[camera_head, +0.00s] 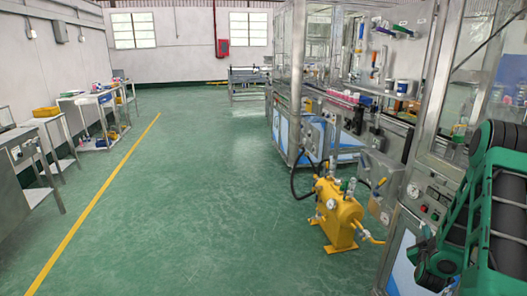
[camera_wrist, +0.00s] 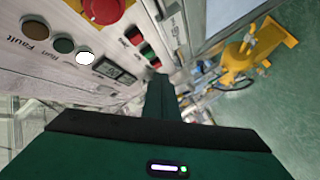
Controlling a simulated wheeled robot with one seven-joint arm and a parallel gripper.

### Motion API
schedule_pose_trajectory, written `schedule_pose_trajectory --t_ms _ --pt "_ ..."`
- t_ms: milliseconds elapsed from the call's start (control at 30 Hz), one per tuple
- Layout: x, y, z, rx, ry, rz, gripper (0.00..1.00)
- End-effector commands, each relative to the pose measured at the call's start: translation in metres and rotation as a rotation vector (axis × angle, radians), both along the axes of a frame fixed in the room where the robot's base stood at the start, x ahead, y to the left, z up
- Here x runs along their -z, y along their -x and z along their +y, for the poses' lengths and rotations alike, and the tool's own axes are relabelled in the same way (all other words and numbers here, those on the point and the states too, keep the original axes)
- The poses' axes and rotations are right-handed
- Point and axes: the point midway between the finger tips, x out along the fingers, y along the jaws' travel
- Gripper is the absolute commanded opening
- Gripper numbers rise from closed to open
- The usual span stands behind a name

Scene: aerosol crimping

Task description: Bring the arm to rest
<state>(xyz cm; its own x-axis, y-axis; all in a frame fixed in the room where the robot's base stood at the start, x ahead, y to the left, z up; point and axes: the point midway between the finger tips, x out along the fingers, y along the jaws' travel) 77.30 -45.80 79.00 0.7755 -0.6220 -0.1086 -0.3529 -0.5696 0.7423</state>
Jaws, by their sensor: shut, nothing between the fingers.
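My gripper (camera_wrist: 160,82) shows in the wrist view as a dark green body with its fingers together, shut and empty. It is in front of a grey control panel (camera_wrist: 50,72), and I cannot tell how far apart they are. In the head view my green and black arm is folded at the lower right, beside the machine's control panel (camera_head: 432,196). The fingertips cannot be made out clearly there.
The panel carries a red mushroom button (camera_wrist: 103,10) and several lamps. A yellow tank (camera_head: 338,214) stands on the floor left of my arm; it also shows in the wrist view (camera_wrist: 240,62). The glazed machine (camera_head: 285,80) fills the right. The green floor (camera_head: 190,190) is open.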

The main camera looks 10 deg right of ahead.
Motion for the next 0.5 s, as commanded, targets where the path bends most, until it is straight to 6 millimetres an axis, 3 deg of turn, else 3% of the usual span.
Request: schedule_pose_trajectory --t_ms 200,500 --pt "-0.027 -0.018 0.027 -0.074 -0.133 0.100 0.00" --pt "-0.061 0.003 0.066 -0.078 -0.363 0.277 0.00"
